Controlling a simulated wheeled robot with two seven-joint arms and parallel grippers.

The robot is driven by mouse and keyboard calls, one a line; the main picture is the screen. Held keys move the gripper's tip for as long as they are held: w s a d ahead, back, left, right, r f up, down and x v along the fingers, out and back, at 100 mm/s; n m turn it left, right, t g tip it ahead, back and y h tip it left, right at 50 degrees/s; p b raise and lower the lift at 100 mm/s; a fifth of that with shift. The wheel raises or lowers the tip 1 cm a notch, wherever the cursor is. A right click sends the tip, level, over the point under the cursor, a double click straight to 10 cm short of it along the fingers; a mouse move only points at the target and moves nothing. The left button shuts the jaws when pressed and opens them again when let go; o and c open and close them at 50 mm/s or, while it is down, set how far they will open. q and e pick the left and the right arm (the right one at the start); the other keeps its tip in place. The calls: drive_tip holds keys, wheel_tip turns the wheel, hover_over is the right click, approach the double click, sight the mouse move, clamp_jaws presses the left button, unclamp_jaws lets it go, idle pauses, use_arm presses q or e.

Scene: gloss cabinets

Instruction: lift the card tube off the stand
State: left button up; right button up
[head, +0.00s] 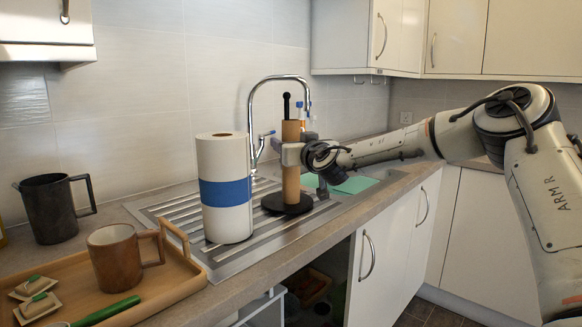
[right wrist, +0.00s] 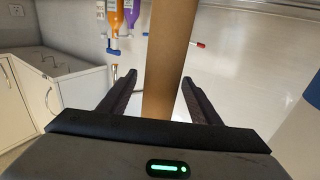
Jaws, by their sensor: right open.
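The brown card tube (head: 291,178) stands upright on a black stand (head: 287,205) with a round base, and the stand's dark post and knob rise above the tube. The stand is on the ribbed metal drainer. My right gripper (head: 288,154) reaches in from the right at the tube's upper half. In the right wrist view the tube (right wrist: 166,65) passes between the two dark fingers of the right gripper (right wrist: 151,95). The fingers are open, with a gap on each side of the tube. My left gripper is not in view.
A paper towel roll (head: 222,160) with a blue band stands just left of the tube. The tap (head: 251,110) rises behind. A wooden tray (head: 178,283) with a brown mug (head: 117,256) lies front left, and a dark jug (head: 48,207) stands behind it. A cupboard below is open.

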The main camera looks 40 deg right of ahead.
sight(286, 127)
drive_tip(key=c, duration=0.8)
drive_tip(key=shift+w, duration=0.1)
drive_tip(key=shift+w+a+r, duration=0.1)
drive_tip(key=shift+w+r, duration=0.1)
drive_tip(key=shift+r, duration=0.5)
drive_tip(key=shift+w+a+r, duration=0.1)
drive_tip(key=shift+w+r, duration=0.1)
drive_tip(key=shift+r, duration=0.45)
drive_tip(key=shift+w+a+r, duration=0.1)
drive_tip(key=shift+w+r, duration=0.1)
drive_tip(key=shift+r, duration=0.5)
